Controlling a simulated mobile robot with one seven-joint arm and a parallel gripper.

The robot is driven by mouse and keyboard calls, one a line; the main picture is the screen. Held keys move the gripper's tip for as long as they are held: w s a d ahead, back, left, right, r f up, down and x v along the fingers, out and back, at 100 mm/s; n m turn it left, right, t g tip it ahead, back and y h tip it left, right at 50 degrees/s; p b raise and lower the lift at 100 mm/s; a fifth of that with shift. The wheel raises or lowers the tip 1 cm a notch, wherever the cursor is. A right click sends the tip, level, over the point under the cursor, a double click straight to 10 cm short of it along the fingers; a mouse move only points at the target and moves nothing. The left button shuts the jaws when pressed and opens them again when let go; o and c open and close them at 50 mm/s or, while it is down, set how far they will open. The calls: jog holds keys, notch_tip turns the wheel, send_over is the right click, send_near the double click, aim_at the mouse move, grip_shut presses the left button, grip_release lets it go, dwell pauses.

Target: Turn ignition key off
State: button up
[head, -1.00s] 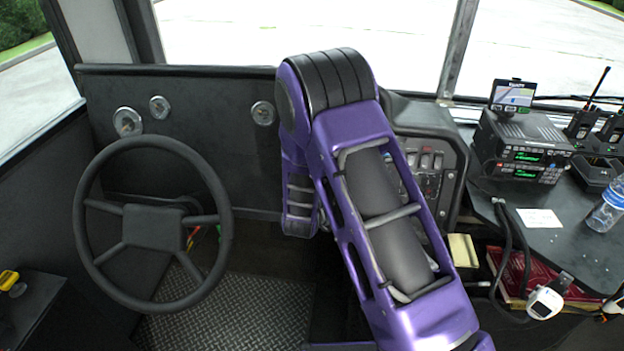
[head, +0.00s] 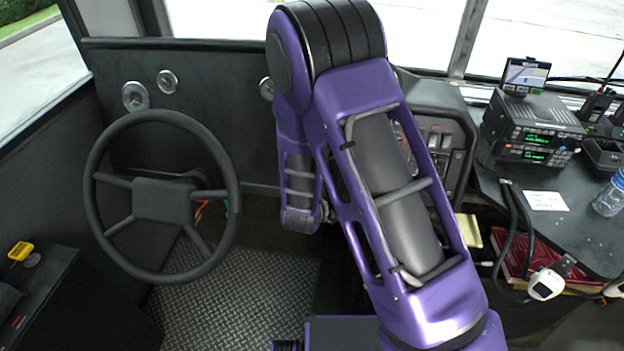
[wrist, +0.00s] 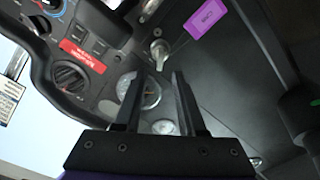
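In the wrist view, a silver metal piece that looks like the ignition key (wrist: 158,50) sits on the dark panel, just beyond my fingertips. A purple tag (wrist: 206,19) with lettering lies beside it on the right. My gripper (wrist: 158,76) is open and empty, its two dark fingers apart and pointing toward the key. The fingers do not appear to touch the key. A round silver fitting (wrist: 151,92) shows between the fingers. In the head view, my purple arm hides the gripper and the key.
The steering wheel (head: 231,190) stands left of my arm. The switch panel (head: 442,140) and a radio (head: 530,122) are to its right. The ribbed floor (head: 235,300) is clear.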

jog(key=v, duration=1)
jog(key=shift+s+p, duration=0.35)
